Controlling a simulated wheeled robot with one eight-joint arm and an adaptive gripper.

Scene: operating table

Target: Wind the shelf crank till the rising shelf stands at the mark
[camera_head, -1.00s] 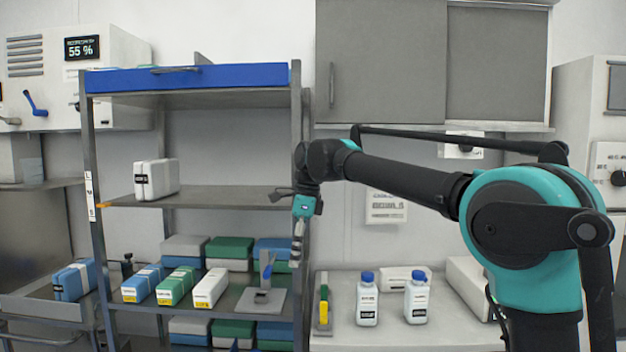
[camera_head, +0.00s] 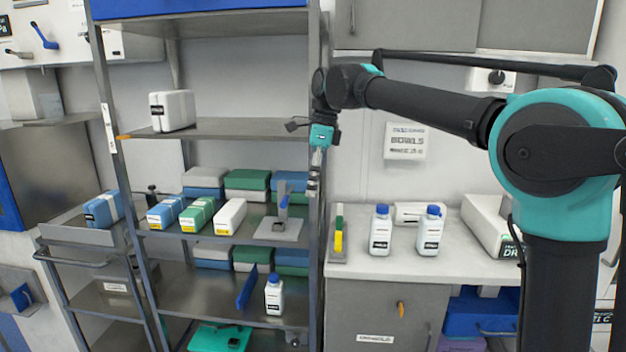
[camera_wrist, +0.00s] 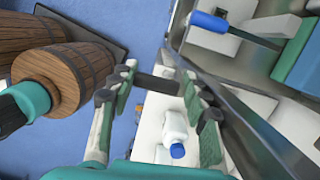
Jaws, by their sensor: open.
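The rising shelf looks to be the rack's middle shelf (camera_head: 225,129). It carries a white box (camera_head: 173,110). An orange pointer (camera_head: 124,137) at its left front corner sits beside the lower part of a white marked strip (camera_head: 110,128) on the left post. The strip's markings are too small to read. A blue-handled upright piece on a grey plate (camera_head: 278,231) stands on the shelf below; I cannot tell whether it is the crank. My gripper (camera_head: 315,183) hangs by the right front post. In the wrist view my gripper (camera_wrist: 160,105) is open and empty.
The rack's right post (camera_head: 317,250) is close to my gripper. White bottles (camera_head: 381,231) with blue caps stand on the counter (camera_head: 350,262) to the right. Colored boxes (camera_head: 196,214) line the lower shelf. Another bottle (camera_head: 273,294) stands lower in the rack.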

